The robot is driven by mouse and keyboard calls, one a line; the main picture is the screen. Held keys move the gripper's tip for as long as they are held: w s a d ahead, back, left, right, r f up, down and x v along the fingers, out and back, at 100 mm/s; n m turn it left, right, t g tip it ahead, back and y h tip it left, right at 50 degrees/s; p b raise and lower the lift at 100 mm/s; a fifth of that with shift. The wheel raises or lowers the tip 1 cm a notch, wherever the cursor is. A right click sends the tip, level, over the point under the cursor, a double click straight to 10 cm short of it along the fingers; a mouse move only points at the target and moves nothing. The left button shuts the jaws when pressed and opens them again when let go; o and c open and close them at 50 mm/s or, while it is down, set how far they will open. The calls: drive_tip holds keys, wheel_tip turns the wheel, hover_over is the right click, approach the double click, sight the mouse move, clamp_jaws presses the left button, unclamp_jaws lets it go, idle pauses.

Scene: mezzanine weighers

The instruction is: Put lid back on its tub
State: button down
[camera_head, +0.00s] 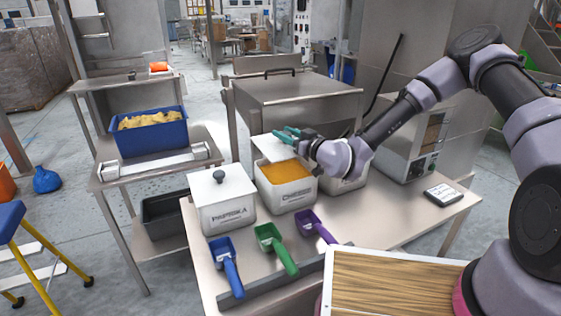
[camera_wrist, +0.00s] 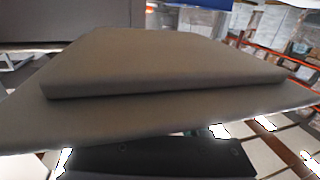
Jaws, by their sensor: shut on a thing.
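My gripper (camera_head: 288,135), with teal fingertips, is shut on a pale square lid (camera_head: 268,148). The lid is tilted over the back left of the open middle tub (camera_head: 287,199), which holds orange powder; I cannot tell whether they touch. In the wrist view the lid (camera_wrist: 160,65) fills most of the picture as a stepped grey plate. My gripper hides part of the lid and its handle. A closed white tub (camera_head: 227,212), labelled Paprika, stands left of the open one, its lid with a dark knob. Another tub (camera_head: 345,184) on the right is mostly hidden by my wrist.
Blue (camera_head: 226,262), green (camera_head: 276,247) and purple (camera_head: 314,226) scoops lie in front of the tubs. A small scale-like device (camera_head: 443,194) lies on the right. A large steel bin (camera_head: 295,104) stands behind. A blue crate (camera_head: 150,134) sits on the left bench.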

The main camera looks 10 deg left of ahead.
wheel_tip(320, 180, down, 8)
idle(0.5)
drive_tip(key=shift+f, duration=0.1)
drive_tip(key=shift+c, duration=2)
unclamp_jaws()
